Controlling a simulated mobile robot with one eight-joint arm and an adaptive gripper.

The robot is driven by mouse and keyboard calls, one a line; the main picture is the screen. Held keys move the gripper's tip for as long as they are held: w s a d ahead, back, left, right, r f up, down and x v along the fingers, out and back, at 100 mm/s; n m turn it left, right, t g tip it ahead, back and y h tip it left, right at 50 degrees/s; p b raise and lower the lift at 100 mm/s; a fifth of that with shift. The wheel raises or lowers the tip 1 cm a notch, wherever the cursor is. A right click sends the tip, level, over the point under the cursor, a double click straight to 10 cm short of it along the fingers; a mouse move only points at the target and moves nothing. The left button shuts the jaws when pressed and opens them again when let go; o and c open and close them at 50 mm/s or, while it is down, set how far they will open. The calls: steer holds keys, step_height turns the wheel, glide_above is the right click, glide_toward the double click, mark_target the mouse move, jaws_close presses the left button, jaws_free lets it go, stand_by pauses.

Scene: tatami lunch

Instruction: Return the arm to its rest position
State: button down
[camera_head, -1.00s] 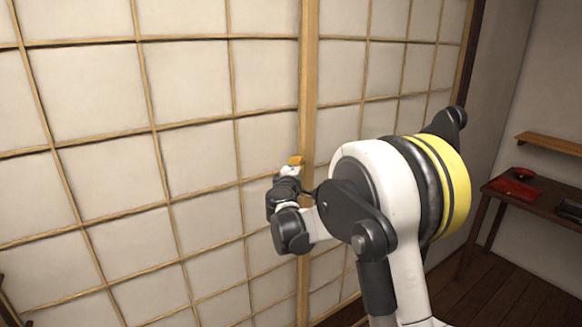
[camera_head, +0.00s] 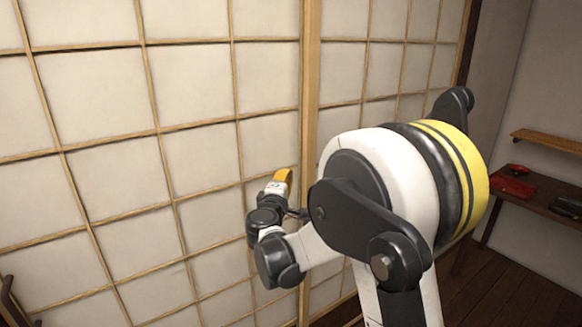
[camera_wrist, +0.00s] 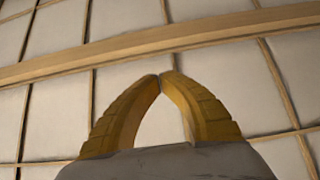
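My gripper (camera_wrist: 160,80) shows in the wrist view with its two yellow fingers bowed and their tips meeting. Nothing shows between the fingers. In the head view my gripper (camera_head: 284,176) is small and yellow at the end of my folded arm, in front of the paper screen wall. Part of it is hidden by its own wrist.
A lattice paper screen (camera_head: 190,80) with a thick wooden post (camera_head: 310,70) stands behind my arm. At the right are a wooden shelf (camera_head: 545,140) on the wall and a dark table (camera_head: 535,204) bearing a red tray (camera_head: 512,187). Dark floor shows at the lower right.

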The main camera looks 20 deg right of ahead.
steer(key=s+d+m+g+y, duration=0.1)
steer(key=s+m+g+y, duration=0.35)
steer(key=s, duration=1.45)
steer(key=s+a+f+m+g+y, duration=0.1)
steer(key=s+a+f+m, duration=0.1)
steer(key=s, duration=0.4)
steer(key=s+a+f+m+g+y, duration=0.1)
steer(key=s+a+f+m+y, duration=0.1)
steer(key=s, duration=0.4)
steer(key=s+a+f+m+g+y, duration=0.1)
steer(key=s+a+f+m+y, duration=0.1)
steer(key=s+a, duration=0.3)
steer(key=shift+s+a+f+m, duration=0.35)
steer(key=shift+s+f+m, duration=0.2)
steer(key=shift+s+f, duration=0.4)
steer(key=shift+r+g, duration=0.1)
steer(key=shift+g, duration=0.15)
